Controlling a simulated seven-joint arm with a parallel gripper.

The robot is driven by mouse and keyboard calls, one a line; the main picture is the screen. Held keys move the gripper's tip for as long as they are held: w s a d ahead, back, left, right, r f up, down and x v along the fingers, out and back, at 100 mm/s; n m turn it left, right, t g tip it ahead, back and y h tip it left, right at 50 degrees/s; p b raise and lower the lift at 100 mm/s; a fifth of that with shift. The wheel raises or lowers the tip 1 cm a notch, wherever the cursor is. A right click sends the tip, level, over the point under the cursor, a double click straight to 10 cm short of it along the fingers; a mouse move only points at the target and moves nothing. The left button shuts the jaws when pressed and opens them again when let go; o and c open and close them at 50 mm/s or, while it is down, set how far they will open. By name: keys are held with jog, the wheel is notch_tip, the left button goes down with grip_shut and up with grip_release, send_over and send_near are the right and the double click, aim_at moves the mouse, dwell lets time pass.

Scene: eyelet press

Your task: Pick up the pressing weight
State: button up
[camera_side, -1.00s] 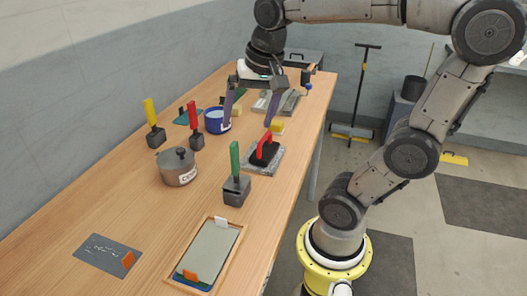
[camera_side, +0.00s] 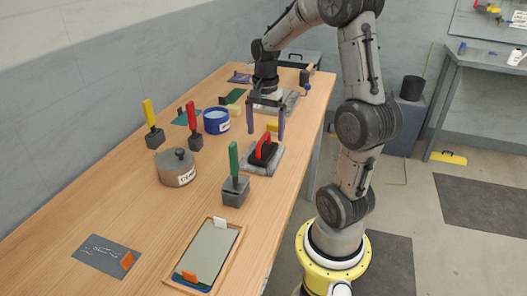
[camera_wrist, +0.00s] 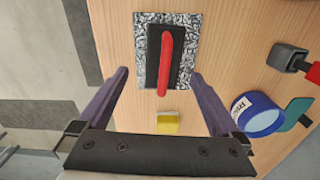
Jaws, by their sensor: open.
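The pressing weight appears to be the black block with a red bar handle (camera_side: 264,151). It rests on a speckled grey slab (camera_side: 250,170) near the table's right edge. In the wrist view the weight (camera_wrist: 153,72) and its slab (camera_wrist: 194,22) lie ahead of my fingers, with the red handle running lengthwise. My gripper (camera_side: 266,133) is open and empty, pointing down, above and slightly behind the weight in the side view. In the wrist view my gripper's (camera_wrist: 160,76) two purple fingers are spread wide, apart from the weight.
A yellow block (camera_side: 273,127) lies behind the slab. A blue cup (camera_side: 216,121) stands to the left. Blocks with green (camera_side: 235,188), red (camera_side: 195,139) and yellow (camera_side: 154,137) handles stand nearby. A grey lidded pot (camera_side: 176,168) and a framed tray (camera_side: 239,247) are nearer the front.

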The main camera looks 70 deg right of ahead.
aim_at(263, 150)
jog(key=shift+w+f, duration=0.15)
jog(key=shift+f, duration=1.5)
jog(key=shift+w+f, duration=0.1)
jog(key=shift+f, duration=1.5)
grip_shut()
jog(key=shift+w+r, duration=0.1)
